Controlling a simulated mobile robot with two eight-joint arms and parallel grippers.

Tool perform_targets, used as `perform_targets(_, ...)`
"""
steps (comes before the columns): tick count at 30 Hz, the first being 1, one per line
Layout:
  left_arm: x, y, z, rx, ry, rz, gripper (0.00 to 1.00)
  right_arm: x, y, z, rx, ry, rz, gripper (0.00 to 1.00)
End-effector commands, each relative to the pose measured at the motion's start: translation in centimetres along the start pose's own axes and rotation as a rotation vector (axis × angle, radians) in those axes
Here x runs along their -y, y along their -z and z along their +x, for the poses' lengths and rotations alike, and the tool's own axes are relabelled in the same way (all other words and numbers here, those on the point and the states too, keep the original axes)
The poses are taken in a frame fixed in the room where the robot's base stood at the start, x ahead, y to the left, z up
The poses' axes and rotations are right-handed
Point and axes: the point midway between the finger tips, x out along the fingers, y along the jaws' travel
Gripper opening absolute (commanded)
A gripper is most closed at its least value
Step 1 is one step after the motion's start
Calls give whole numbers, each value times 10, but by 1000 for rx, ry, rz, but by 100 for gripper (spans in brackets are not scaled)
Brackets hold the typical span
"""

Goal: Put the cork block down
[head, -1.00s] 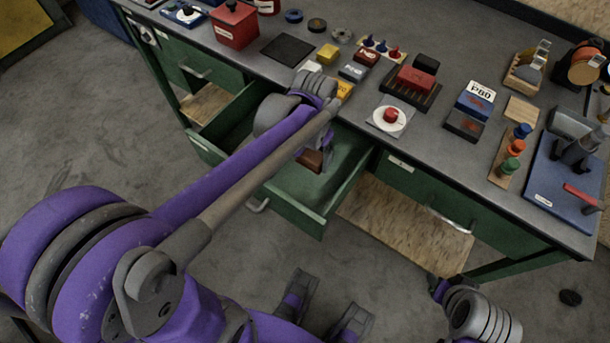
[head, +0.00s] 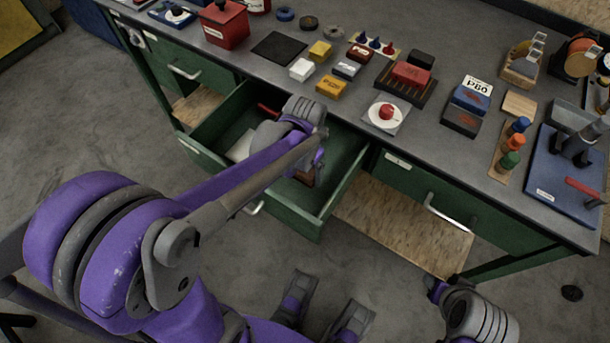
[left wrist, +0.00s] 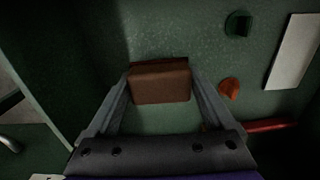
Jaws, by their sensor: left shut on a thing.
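The cork block (left wrist: 160,82) is a plain brown block between the two fingertips of my left gripper (left wrist: 160,90), which is shut on it. In the head view the block (head: 304,178) shows only partly below my left gripper (head: 312,170), inside the open green drawer (head: 292,214). My wrist and arm hide much of the drawer. I cannot tell whether the block touches the drawer floor.
The drawer also holds a white flat item (left wrist: 293,50), a green piece (left wrist: 238,23), an orange piece (left wrist: 229,88) and a red bar (left wrist: 270,125). Drawer walls stand close around my gripper. The worktop above carries a red box (head: 225,25), small blocks and tools.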

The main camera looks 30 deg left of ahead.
Motion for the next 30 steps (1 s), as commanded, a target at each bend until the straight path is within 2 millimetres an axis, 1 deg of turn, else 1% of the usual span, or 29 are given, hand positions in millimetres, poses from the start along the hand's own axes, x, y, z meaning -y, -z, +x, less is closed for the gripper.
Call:
perform_targets(1, 0, 0, 11, 1, 0, 0, 17, 0, -2, 3, 1, 0, 0, 47)
perform_targets(3, 0, 0, 19, 0, 0, 0, 17, 0, -2, 4, 1, 0, 0, 47)
perform_targets(5, 0, 0, 23, 0, 0, 0, 17, 0, -2, 4, 2, 0, 0, 47)
perform_targets(14, 0, 0, 24, 0, 0, 0, 17, 0, -2, 4, 2, 0, 0, 47)
perform_targets(25, 0, 0, 36, 0, 0, 0, 17, 0, -6, 13, 5, 0, 0, 47)
perform_targets(28, 0, 0, 37, 0, 0, 0, 17, 0, -6, 13, 5, 0, 0, 47)
perform_targets(29, 0, 0, 37, 0, 0, 0, 89, 0, -6, 13, 5, 0, 0, 47)
perform_targets(30, 0, -1, 37, 0, 0, 0, 96, 0, -6, 13, 5, 0, 0, 47)
